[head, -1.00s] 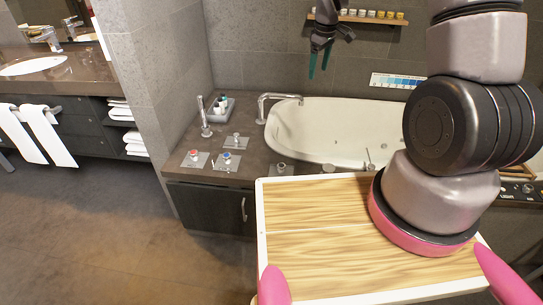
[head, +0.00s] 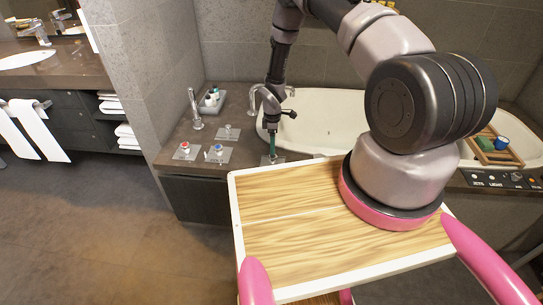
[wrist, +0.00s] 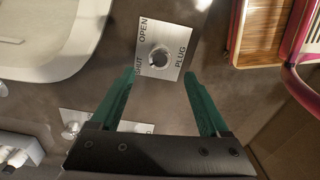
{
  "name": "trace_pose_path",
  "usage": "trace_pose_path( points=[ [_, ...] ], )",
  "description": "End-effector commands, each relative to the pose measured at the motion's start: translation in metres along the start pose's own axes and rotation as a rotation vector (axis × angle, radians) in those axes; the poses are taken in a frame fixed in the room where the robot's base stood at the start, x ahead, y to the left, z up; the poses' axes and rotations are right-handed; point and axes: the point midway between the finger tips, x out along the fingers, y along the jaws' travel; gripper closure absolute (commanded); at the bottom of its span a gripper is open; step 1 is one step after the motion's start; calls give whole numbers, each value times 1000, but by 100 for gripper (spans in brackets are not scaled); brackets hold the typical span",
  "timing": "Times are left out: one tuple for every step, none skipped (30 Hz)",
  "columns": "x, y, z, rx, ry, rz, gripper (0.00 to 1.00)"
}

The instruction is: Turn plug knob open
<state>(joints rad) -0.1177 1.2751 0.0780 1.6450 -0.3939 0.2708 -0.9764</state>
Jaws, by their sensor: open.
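The plug knob (wrist: 160,57) is a small round metal knob on a square silver plate (wrist: 178,35) marked OPEN, SHUT and PLUG. My gripper (wrist: 160,74) is open, with its two green fingers spread to either side just short of the knob in the wrist view. Nothing is between the fingers, and contact with the knob does not show. In the head view my gripper (head: 272,150) points down over the counter beside the tub, and it largely hides the knob there. Part of the plate (head: 280,160) shows beside the fingers.
The bathtub (wrist: 40,35) lies beside the plate. Another knob plate (wrist: 72,125) sits nearby. In the head view the counter holds a red-topped knob (head: 185,147), a blue-topped knob (head: 218,149), a spout (head: 195,110) and a toiletry tray (head: 211,100).

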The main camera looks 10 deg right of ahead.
Motion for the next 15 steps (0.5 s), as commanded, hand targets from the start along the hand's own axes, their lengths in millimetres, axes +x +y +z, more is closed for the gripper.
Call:
trace_pose_path(
  points=[
    [12,-1,0,0,-1,-2,21],
    [18,-1,0,0,-2,-2,21],
    [26,-1,0,0,-1,-2,21],
    [31,0,0,0,-1,-1,21],
    [36,-1,0,-1,-1,-2,21],
    [43,0,0,-1,-1,-1,21],
    [47,0,0,-1,0,0,21],
    [52,-1,0,-1,-1,-1,21],
    [56,0,0,0,0,0,21],
    [60,0,0,0,0,0,21],
    [62,0,0,0,0,0,21],
    [66,0,0,1,0,0,21],
    [67,0,0,1,0,0,21],
    [69,0,0,1,0,1,21],
    [70,0,0,1,0,1,21]
  ],
)
